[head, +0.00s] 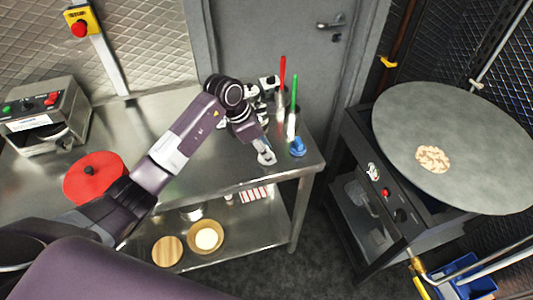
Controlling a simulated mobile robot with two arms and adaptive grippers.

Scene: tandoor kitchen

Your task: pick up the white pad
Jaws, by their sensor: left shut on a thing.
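The white pad (267,158) is small and pale and shows at my left gripper's tips, over the right part of the steel table. My left gripper (264,149) reaches in from the left and is shut on the pad. The fingers cover part of it, and I cannot tell whether it still touches the tabletop. My right gripper is not in view.
Red-handled (282,75) and green-handled (294,98) tools stand behind the gripper, with a blue item (297,147) close right. A red disc (92,174) and a control box (42,114) are left. A round griddle (425,115) stands right, across a floor gap.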

